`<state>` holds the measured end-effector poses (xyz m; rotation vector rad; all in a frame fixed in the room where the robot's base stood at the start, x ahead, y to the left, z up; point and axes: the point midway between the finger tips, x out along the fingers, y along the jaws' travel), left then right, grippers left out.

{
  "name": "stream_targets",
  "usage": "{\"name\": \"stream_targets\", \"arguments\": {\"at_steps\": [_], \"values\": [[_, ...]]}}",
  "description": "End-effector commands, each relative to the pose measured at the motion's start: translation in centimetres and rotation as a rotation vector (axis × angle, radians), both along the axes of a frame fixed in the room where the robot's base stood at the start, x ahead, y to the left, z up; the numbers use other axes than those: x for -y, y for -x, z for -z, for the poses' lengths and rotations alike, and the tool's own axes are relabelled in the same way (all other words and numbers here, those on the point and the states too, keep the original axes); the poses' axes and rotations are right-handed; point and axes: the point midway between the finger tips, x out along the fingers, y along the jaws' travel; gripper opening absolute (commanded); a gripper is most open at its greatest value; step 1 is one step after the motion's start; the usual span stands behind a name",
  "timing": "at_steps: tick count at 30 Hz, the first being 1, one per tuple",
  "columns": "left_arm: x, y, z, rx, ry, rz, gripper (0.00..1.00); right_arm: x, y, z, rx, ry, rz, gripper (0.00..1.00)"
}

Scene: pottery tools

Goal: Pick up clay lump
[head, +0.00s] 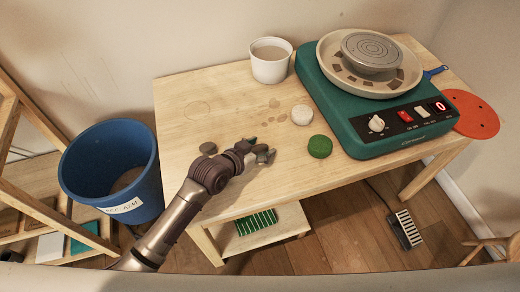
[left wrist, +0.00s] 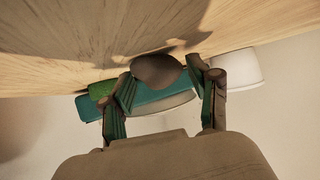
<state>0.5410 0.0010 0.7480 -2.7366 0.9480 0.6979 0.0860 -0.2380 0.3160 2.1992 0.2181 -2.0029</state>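The clay lump is a rounded grey-brown piece. In the left wrist view, the clay lump (left wrist: 156,70) sits between the two fingertips of my left gripper (left wrist: 160,72). It fills almost the whole gap, and I cannot tell whether both fingers press on it. In the head view, my left gripper (head: 260,152) is low over the front part of the table, with the clay lump (head: 260,148) partly hidden between its fingers. I cannot tell whether the lump rests on the wood. My right gripper is not in view.
The wooden table (head: 195,105) holds a white cup (head: 271,68), a pale round piece (head: 302,115), a green sponge (head: 320,147) and a teal pottery wheel (head: 375,110). A blue bucket (head: 140,160) stands left.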

Motion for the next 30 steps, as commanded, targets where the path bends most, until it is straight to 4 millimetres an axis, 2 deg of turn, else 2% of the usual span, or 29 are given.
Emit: {"name": "stream_targets", "arguments": {"at_steps": [1, 8, 19, 23, 26, 30], "values": [[0.0, 0.0, 0.0, 0.0, 0.0, 0.0, 0.47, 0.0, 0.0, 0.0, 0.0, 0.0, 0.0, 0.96], [0.0, 0.0, 0.0, -0.001, -0.001, 0.0, 0.09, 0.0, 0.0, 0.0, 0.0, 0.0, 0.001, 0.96], [0.0, 0.0, -0.7, 0.001, 0.0, 0.0, 0.09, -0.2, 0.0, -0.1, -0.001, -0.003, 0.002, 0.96], [0.0, 0.0, -2.3, 0.003, 0.001, 0.0, 0.09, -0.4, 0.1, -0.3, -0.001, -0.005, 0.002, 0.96], [0.0, -0.1, -4.2, 0.005, 0.002, 0.001, 0.09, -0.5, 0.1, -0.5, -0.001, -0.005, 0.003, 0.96], [2.9, -1.3, -6.0, 0.005, 0.005, 0.003, 0.09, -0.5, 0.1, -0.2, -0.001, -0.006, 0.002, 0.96]]}}
